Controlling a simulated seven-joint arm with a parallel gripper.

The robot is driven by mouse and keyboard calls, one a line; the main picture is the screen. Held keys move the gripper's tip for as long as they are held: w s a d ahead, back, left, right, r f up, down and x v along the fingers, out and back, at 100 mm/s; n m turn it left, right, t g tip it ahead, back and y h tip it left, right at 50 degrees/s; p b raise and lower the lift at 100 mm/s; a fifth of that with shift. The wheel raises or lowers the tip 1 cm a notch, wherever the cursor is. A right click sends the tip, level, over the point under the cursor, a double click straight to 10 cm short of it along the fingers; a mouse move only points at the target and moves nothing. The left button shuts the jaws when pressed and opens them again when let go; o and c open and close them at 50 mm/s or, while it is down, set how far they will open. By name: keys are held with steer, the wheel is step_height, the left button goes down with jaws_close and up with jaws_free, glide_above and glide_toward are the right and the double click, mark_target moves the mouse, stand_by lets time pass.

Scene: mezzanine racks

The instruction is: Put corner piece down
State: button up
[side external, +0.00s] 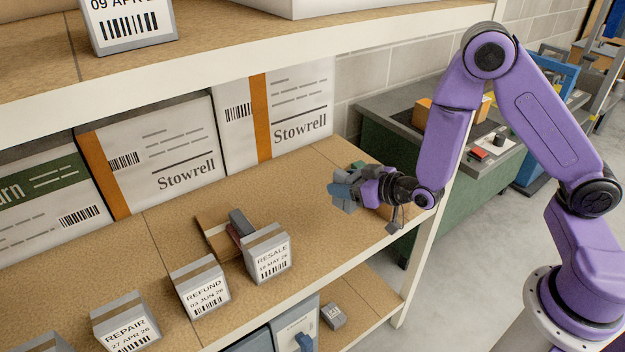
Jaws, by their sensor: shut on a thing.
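My gripper (342,192) is over the right end of the middle shelf (305,190), reaching in from the right. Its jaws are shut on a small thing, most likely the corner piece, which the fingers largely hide. A small green patch (358,164) shows just behind the fingers; I cannot tell whether it is part of the held piece. I cannot tell from this view whether the held piece touches the shelf or hangs just above it.
Label blocks RESALE (268,257), REFUND (200,289) and REPAIR (126,324) line the shelf's front. A cardboard piece (214,236) and a grey block (240,222) lie behind RESALE. Stowrell boxes (165,150) stand at the back. Bare shelf lies left of my gripper.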

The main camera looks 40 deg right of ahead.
steer(key=w+d+r+n+g+y, duration=0.1)
steer(key=w+d+n+y, duration=0.15)
steer(key=w+d, duration=0.75)
steer(key=w+a+f, duration=0.1)
steer(key=w+f, duration=0.2)
steer(key=w, duration=0.2)
steer(key=w+f, duration=0.3)
steer(key=w, duration=0.2)
steer(key=w+a+f, duration=0.1)
steer(key=w+f, duration=0.2)
steer(key=w, duration=0.2)
steer(key=shift+w+a+f, duration=0.1)
steer(key=shift+a+f, duration=0.25)
steer(key=shift+f, duration=1.55)
steer(key=shift+f, duration=0.1)
steer(key=o, duration=1)
